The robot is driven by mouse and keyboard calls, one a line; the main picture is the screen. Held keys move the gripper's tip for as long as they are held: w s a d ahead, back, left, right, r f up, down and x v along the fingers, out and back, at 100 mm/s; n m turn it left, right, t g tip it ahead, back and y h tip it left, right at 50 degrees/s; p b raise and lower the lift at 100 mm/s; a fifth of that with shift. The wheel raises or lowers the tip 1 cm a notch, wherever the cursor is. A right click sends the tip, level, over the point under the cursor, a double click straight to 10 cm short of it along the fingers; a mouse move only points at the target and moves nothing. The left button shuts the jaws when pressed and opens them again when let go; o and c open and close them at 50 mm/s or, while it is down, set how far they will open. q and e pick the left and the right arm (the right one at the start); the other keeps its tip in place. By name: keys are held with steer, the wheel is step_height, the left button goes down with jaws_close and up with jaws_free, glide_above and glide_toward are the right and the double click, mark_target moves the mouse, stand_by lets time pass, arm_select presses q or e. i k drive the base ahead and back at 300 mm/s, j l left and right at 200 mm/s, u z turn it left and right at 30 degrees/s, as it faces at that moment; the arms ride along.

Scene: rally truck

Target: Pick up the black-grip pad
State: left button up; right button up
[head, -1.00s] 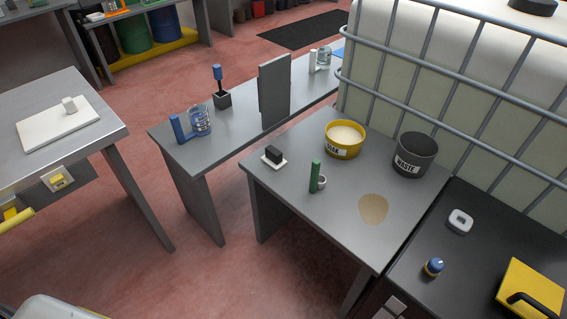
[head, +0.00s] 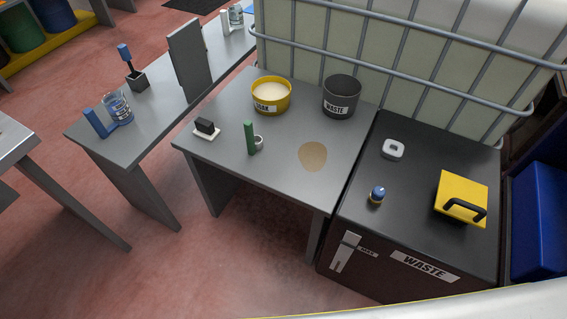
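A small white pad with a black block-shaped grip (head: 206,128) lies on the left part of the grey table (head: 225,165), near its left edge. Nothing touches it. Neither of my grippers is in view.
The same table holds a yellow tub (head: 271,96) of pale contents, a dark waste bucket (head: 342,97), a green upright handle (head: 250,138) and a tan stain (head: 313,156). A black cabinet (head: 420,160) at right carries a yellow block with a black handle (head: 462,198). Red floor is open at left.

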mark_target(204, 129)
steer(key=z, duration=0.4)
steer(key=j+z, duration=0.75)
steer(key=k+j+z, duration=0.1)
steer(key=z, duration=0.3)
steer(key=k+j+z, duration=0.15)
steer(key=j+z, duration=0.2)
